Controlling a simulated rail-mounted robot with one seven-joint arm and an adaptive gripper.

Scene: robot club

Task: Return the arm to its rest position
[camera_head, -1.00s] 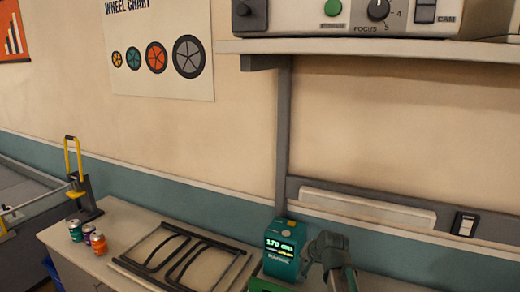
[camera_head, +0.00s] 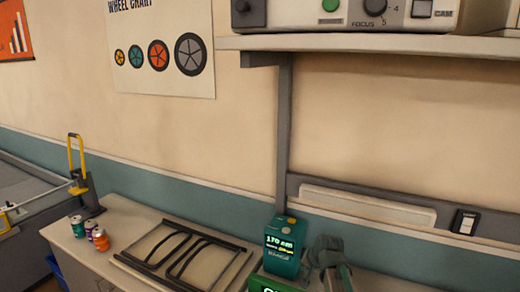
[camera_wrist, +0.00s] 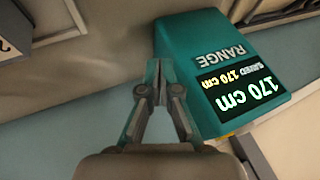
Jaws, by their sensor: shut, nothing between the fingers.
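My gripper (camera_wrist: 160,95) is shut with nothing between its fingers in the wrist view. In that view its fingertips overlap the edge of a teal range meter (camera_wrist: 222,80); I cannot tell whether they touch it. The meter's screen reads 170 cm, with a saved value of 170 cm in yellow. In the head view the meter (camera_head: 283,259) stands on the bench, and part of my arm shows just right of it. My fingers are not clearly visible there.
A dark rack (camera_head: 185,255) lies on the bench (camera_head: 120,222) left of the meter. Several small cans (camera_head: 101,240) stand at the bench's left end near a yellow-handled device (camera_head: 84,175). A shelf (camera_head: 380,46) holding a control box (camera_head: 345,13) overhangs at upper right. A green object (camera_head: 268,284) is at the bottom edge.

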